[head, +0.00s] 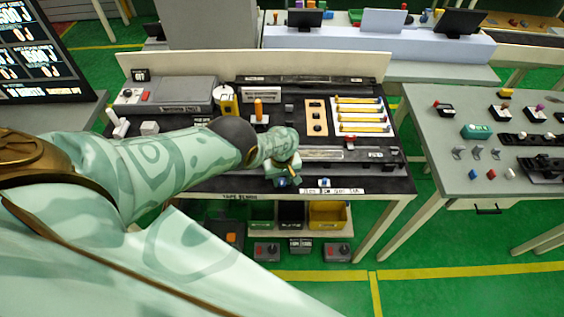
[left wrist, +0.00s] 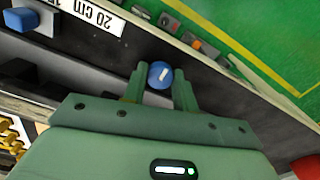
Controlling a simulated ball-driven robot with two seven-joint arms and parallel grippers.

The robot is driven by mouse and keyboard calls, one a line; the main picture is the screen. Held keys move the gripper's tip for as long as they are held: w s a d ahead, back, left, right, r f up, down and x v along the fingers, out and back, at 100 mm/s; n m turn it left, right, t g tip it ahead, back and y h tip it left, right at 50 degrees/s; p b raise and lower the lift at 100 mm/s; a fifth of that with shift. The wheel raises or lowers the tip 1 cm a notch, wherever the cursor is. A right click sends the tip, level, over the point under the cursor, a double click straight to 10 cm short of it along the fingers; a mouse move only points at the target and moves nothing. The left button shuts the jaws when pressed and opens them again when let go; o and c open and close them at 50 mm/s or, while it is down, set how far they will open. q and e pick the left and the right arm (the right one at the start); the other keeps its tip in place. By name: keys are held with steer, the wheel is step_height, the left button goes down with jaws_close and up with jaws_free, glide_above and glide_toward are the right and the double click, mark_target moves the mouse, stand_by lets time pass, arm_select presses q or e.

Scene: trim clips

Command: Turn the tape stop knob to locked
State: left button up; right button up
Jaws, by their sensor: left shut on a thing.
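My left gripper (head: 287,180) is at the front edge of the black-topped bench, coming in from the left. In the left wrist view, its green fingers (left wrist: 160,86) are shut on a round blue knob (left wrist: 159,75) with a short white mark on its face. The mark sits slightly slanted in that view. What the mark points to cannot be read. A second blue knob (left wrist: 21,19) lies beside a white "20 cm" label (left wrist: 96,14); in the head view a blue knob (head: 324,183) shows just right of the gripper. My right gripper is not in view.
White labels (head: 338,191) run along the bench's front edge. A clear strip (head: 322,154) and a board of yellow bars (head: 359,115) lie behind the gripper. Bins (head: 327,214) stand on the shelf below. A second grey table (head: 480,187) stands at right.

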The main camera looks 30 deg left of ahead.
arm_select(q)
steer(key=shift+w, duration=0.1)
stand_by(0.3)
steer(key=o, duration=1)
